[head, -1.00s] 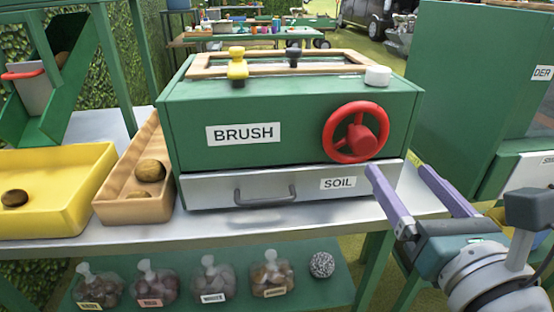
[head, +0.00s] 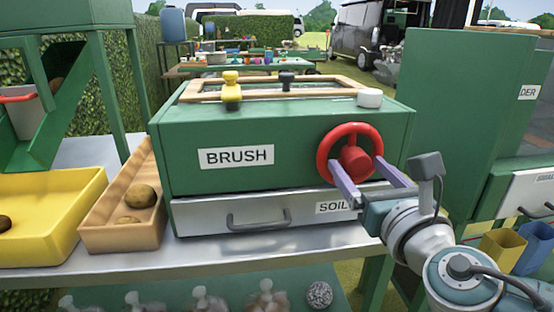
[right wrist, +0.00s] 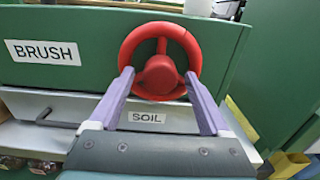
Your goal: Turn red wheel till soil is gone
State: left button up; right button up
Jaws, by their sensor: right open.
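The red wheel (head: 350,153) sits on the front of the green box labelled BRUSH (head: 290,140). It also shows in the right wrist view (right wrist: 160,62), with its hub in the middle. My right gripper (head: 357,168) is open, its purple fingers pointing at the wheel. In the right wrist view the fingertips (right wrist: 159,76) lie on either side of the hub, over the lower part of the rim. I cannot tell whether they touch it. Below is a metal drawer labelled SOIL (head: 290,212), shut. No soil shows. My left gripper is not in view.
A wooden tray (head: 110,215) and a yellow tray (head: 35,240) with brown potato-like items stand left of the box. A green cabinet (head: 455,130) stands at the right. A yellow knob (head: 231,90) and a white knob (head: 370,97) sit on top of the box.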

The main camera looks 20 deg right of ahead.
grip_shut()
dwell(0.6)
